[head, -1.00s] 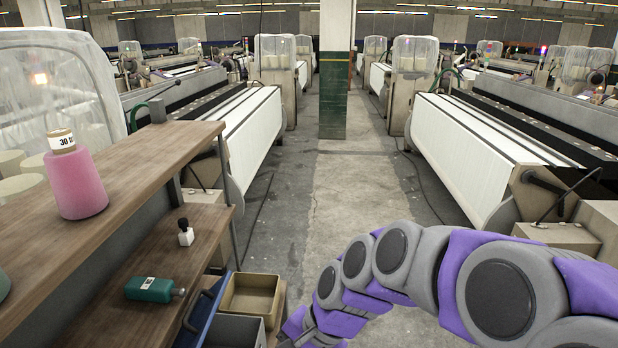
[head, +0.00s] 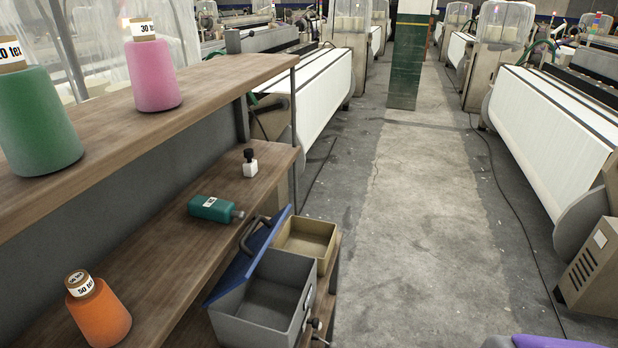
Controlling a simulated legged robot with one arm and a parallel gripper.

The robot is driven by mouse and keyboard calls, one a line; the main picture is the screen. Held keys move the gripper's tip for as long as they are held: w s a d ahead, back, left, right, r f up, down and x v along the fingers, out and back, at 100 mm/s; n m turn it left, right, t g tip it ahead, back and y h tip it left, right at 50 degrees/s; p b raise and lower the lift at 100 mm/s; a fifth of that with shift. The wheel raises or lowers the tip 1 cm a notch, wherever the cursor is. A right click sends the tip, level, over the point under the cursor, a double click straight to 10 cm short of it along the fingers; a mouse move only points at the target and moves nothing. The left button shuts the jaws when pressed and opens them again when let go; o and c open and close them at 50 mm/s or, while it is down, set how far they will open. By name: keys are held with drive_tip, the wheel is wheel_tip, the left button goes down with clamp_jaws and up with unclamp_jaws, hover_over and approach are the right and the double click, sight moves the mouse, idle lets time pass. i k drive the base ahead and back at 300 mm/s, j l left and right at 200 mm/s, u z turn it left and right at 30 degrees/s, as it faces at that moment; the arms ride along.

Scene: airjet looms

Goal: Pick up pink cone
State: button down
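The pink cone (head: 154,76) stands upright on the top shelf (head: 222,78) of a wooden rack at the upper left. It has a brown top with a "30 tex" label. My gripper is not in the head view. Only a small purple and grey piece of my arm shows at the bottom right edge, well apart from the cone.
A green cone (head: 38,122) stands on the same shelf. The lower shelf (head: 150,245) holds an orange cone (head: 98,312), a teal bottle (head: 211,208) and a small white bottle (head: 250,165).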

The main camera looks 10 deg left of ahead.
sight(156, 88)
drive_tip(key=u, duration=1.6)
drive_tip(key=k, duration=0.1)
drive_tip(key=l+u, duration=0.05)
